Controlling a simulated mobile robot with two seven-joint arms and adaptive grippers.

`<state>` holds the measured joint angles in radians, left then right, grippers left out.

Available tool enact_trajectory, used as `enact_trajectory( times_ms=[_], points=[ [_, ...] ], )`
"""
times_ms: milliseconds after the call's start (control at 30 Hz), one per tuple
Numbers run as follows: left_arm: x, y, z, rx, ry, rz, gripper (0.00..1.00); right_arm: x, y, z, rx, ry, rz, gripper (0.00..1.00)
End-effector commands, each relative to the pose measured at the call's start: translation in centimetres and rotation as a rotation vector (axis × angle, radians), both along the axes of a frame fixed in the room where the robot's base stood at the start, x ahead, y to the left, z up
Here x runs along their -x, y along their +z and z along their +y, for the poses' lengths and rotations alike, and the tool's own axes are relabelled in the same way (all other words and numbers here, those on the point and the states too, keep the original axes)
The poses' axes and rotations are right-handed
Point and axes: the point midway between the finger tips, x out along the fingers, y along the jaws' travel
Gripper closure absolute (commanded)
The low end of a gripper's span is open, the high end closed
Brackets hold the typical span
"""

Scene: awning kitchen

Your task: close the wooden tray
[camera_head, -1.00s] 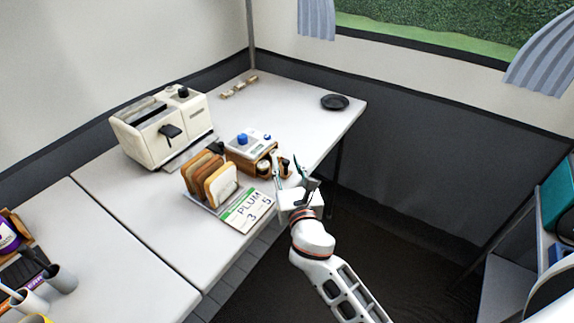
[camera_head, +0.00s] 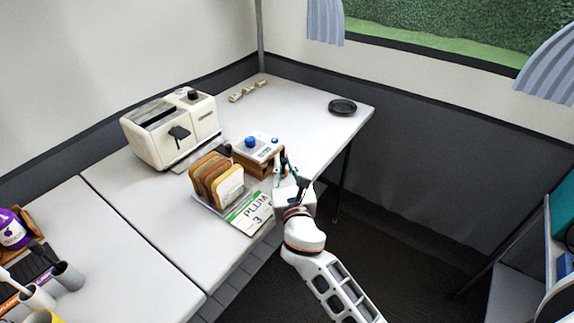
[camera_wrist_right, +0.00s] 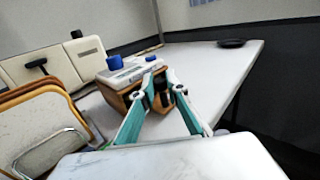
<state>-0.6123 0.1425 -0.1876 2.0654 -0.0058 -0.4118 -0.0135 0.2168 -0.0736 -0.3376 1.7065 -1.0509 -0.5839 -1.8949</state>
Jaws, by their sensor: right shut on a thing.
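The wooden tray (camera_wrist_right: 169,97) sits at the front opening of a small wooden box with a white top and blue knobs (camera_head: 257,150). In the head view my right gripper (camera_head: 284,164) is at the right side of this box, near the table edge. The wrist view shows its teal fingers (camera_wrist_right: 158,82) closed close together at the tray's dark front part. The fingers hide much of the tray, so how far it stands out is hard to tell. My left gripper is not in view.
A black dish (camera_head: 342,106) lies at the far right of the table. The tabletop between box and dish is clear.

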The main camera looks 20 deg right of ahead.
Motion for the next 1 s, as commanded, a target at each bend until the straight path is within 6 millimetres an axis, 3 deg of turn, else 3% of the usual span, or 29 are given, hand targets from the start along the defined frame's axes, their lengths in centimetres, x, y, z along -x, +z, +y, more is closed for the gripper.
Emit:
enact_trajectory(
  times_ms=[33,67,100,533,1000],
  points=[
    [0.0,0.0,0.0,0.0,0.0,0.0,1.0,-0.1,0.1,0.2,-0.004,0.005,-0.002,1.0],
    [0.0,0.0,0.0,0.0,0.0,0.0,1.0,-0.1,0.1,0.2,-0.004,0.005,-0.002,0.78],
    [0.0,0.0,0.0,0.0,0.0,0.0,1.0,-0.1,0.1,0.2,-0.004,0.005,-0.002,0.69],
    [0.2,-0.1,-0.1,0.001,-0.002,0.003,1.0,0.7,0.0,0.2,-0.003,0.004,-0.001,0.69],
    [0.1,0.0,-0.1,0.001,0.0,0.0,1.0,6.8,0.0,1.0,-0.003,0.004,-0.001,0.69]
  ],
)
